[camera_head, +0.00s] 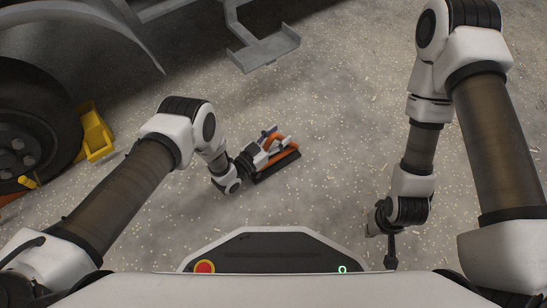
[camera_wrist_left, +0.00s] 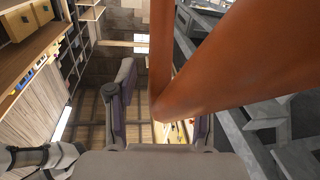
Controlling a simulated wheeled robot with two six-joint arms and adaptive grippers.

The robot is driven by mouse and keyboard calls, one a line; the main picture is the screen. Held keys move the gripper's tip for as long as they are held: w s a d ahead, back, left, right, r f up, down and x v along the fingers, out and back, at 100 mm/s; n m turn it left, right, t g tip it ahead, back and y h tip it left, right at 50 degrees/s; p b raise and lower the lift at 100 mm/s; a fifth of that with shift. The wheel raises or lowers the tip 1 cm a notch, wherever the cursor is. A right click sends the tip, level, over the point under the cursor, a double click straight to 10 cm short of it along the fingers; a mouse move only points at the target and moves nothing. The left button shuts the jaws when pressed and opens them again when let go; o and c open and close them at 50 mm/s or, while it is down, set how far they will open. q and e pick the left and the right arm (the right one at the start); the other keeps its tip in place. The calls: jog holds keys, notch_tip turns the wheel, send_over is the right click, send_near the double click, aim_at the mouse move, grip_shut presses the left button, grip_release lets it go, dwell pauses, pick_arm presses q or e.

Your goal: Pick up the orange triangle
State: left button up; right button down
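The orange triangle (camera_head: 276,143) stands on the floor on a black base (camera_head: 277,166), in the middle of the head view. My left gripper (camera_head: 266,139) is right at it, partly covering it. In the left wrist view, the orange bars (camera_wrist_left: 225,62) of the triangle are large and close, meeting at a corner between the fingers. My left gripper (camera_wrist_left: 162,110) has its two fingers apart, with a gap visible around that corner. My right gripper (camera_head: 390,250) hangs low near my base, far from the triangle; its fingers are too small to read.
A trailer wheel (camera_head: 35,125) with yellow chocks (camera_head: 96,133) stands at the left. A grey metal step (camera_head: 264,48) juts out above the floor at the top. The speckled floor (camera_head: 340,120) is clear right of the triangle.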

pick_arm(q)
grip_shut()
